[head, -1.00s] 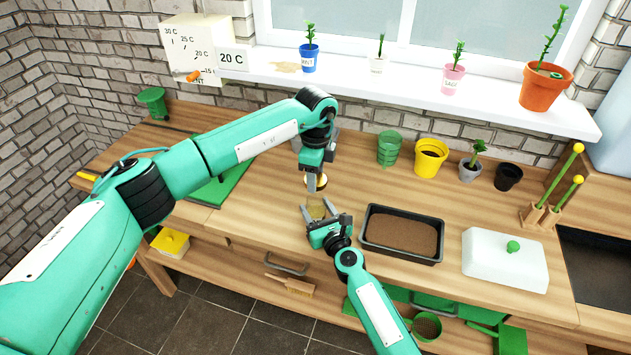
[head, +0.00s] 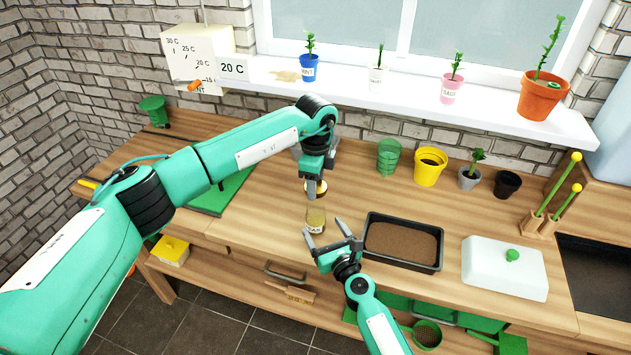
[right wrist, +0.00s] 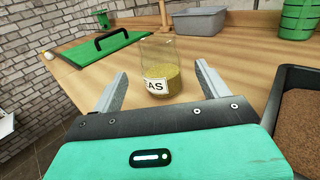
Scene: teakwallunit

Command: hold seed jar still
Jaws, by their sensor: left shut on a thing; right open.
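The seed jar (head: 316,219) is clear glass with yellowish seed and a white label. It stands upright on the bench and also shows in the right wrist view (right wrist: 160,70), with its top open. My right gripper (head: 325,232) is open in front of the jar. In the right wrist view its fingers (right wrist: 160,82) lie either side of the jar, with gaps. My left gripper (head: 314,188) is shut on a gold-coloured round piece, apparently the lid (head: 321,186), above and behind the jar in the head view. The left fingertips partly hide it.
A black soil tray (head: 437,266) lies close to the right of the jar. A green board (right wrist: 105,45) with a black handle lies to the left. Pots, including a yellow one (head: 428,172), stand along the back. The bench's front edge is near my right gripper.

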